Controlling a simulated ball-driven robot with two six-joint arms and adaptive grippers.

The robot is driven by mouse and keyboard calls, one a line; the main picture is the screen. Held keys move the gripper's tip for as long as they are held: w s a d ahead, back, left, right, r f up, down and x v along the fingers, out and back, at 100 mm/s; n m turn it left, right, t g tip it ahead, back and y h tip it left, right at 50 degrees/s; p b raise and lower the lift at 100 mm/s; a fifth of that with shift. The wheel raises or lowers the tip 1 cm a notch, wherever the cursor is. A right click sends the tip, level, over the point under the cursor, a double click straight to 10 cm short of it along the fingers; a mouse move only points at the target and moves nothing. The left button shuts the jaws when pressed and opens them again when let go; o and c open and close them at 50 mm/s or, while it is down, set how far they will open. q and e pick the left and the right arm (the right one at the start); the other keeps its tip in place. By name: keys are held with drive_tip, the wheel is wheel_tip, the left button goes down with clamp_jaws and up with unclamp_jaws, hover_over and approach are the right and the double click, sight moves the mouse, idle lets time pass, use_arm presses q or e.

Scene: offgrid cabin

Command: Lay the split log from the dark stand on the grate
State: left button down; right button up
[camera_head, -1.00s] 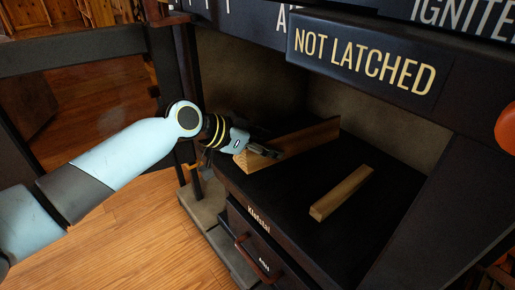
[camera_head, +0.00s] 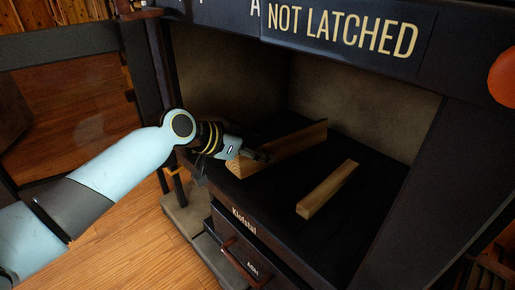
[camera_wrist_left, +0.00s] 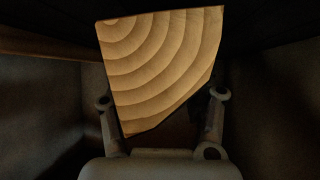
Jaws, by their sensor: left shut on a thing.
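The split log (camera_head: 292,144) is a long wooden wedge inside the dark stove, at the left of its floor. My left gripper (camera_head: 262,156) is shut on its near end. In the left wrist view the log's ringed end face (camera_wrist_left: 160,65) fills the space between the two fingers (camera_wrist_left: 162,112). Part of the log is hidden behind the gripper in the head view. I cannot tell whether the log touches the surface under it. I cannot make out a separate grate on the black stove floor (camera_head: 352,213). My right gripper is out of view.
A smaller wooden stick (camera_head: 327,188) lies on the stove floor to the right of the log. A "NOT LATCHED" sign (camera_head: 342,32) hangs across the top of the opening. A drawer (camera_head: 240,245) with a red handle is below. A red-orange round thing (camera_head: 503,78) is at the right edge.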

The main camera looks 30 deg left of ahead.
use_arm(q)
drive_tip(key=shift+f, duration=0.1)
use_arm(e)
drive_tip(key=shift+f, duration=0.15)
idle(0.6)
use_arm(q)
drive_tip(key=shift+c, duration=2.1)
unclamp_jaws()
drive_tip(key=shift+f, duration=0.1)
drive_tip(key=p+v, duration=0.5)
drive_tip(key=v, duration=0.5)
drive_tip(key=shift+p, duration=0.4)
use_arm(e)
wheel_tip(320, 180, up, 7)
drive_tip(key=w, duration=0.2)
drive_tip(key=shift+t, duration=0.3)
use_arm(q)
drive_tip(key=shift+s+f, duration=0.1)
